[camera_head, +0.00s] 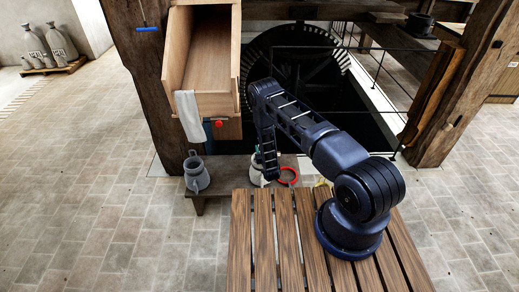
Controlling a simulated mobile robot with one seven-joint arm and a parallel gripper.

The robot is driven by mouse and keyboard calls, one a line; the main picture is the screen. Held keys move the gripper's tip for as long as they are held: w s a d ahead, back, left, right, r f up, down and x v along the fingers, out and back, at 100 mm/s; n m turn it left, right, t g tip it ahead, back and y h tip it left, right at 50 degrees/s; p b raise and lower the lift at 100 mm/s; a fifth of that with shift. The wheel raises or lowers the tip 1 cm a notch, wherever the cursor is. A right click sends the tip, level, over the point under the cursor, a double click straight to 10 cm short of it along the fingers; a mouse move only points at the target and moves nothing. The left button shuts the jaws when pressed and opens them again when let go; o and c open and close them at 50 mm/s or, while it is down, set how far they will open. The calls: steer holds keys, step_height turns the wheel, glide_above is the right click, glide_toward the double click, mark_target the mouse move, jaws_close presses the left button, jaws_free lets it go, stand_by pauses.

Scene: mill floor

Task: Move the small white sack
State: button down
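A pale sack-like thing (257,172), probably the small white sack, stands on a low dark bench (213,188) in front of the mill. My arm covers much of it. My gripper (270,174) hangs over the bench beside this pale thing and in front of part of it. The fingertips are too small and dark to show whether they are open, or whether they touch it.
A grey jug-like vessel (196,173) stands at the bench's left end. Above is a wooden chute (209,55) with a white cloth (188,115). Larger sacks (62,43) stand far left. The left floor is clear.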

steer(key=shift+d, duration=0.1)
steer(key=c, duration=0.7)
jaws_free()
steer(key=shift+c, duration=0.2)
steer(key=shift+s, duration=0.15)
steer(key=v, duration=1)
steer(key=shift+s, duration=0.3)
